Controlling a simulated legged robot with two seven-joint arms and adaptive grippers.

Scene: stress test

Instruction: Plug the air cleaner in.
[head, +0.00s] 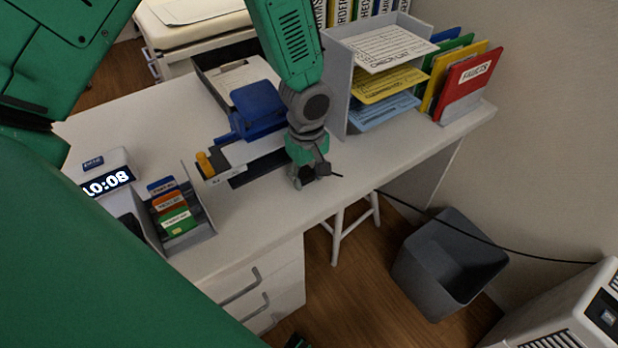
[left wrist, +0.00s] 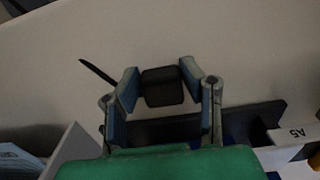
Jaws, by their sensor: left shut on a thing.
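The air cleaner (head: 565,318) is a white box with a dark panel, partly cut off at the lower right of the head view. Its black cord (head: 500,243) runs left from it, past the bin, to the desk's front edge. My left gripper (head: 308,176) is low over the desk near that edge. In the left wrist view its fingers (left wrist: 161,82) are shut on a dark block, which looks like the plug (left wrist: 163,88). A short piece of black cord (left wrist: 97,72) shows beside it. Any prongs are hidden. I see no wall socket. My right gripper is not identifiable.
The white desk (head: 345,203) holds a paper trimmer with an orange handle (head: 205,164), a blue punch (head: 258,108), a paper rack (head: 338,85), folders (head: 468,80), a clock (head: 107,180) and a card tray (head: 190,238). A grey bin (head: 450,262) and stool (head: 345,228) stand below.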

